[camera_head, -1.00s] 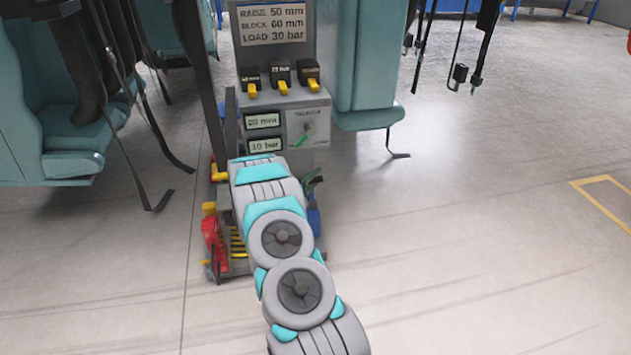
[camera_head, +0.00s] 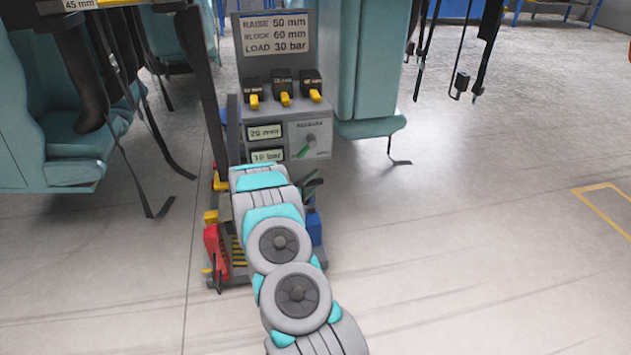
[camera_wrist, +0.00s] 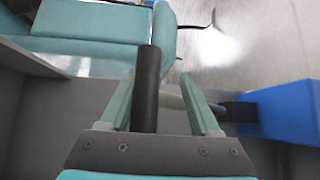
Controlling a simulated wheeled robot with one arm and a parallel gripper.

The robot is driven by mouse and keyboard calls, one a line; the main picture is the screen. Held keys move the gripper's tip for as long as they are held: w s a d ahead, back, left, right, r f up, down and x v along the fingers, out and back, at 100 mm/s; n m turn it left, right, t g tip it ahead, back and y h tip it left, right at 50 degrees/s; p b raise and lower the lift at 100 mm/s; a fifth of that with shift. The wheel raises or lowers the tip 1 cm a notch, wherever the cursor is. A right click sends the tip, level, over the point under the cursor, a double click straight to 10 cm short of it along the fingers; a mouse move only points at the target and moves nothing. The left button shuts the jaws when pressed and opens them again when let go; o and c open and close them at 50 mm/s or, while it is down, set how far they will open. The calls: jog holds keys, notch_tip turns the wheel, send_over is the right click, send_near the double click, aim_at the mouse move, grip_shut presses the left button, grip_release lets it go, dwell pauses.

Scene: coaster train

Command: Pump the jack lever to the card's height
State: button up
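The card (camera_head: 275,34) on the grey panel reads RAISE 50 mm, BLOCK 60 mm, LOAD 30 bar. Below it, the upper display (camera_head: 265,132) reads 20 mm and the lower display (camera_head: 268,155) reads 10 bar. In the wrist view, a black upright handle (camera_wrist: 147,90), apparently the jack lever's, stands between the green fingers of my gripper (camera_wrist: 162,100), close to the left finger. A gap shows between it and the right finger. In the head view my arm hides the gripper and the handle cannot be made out.
A blue block (camera_wrist: 288,112) is right of my gripper.

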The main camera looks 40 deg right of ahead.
jog(key=shift+s+r, duration=0.15)
dwell(0.3)
jog(key=v, duration=0.7)
jog(key=shift+a+b, duration=0.3)
jog(key=shift+b, duration=0.05)
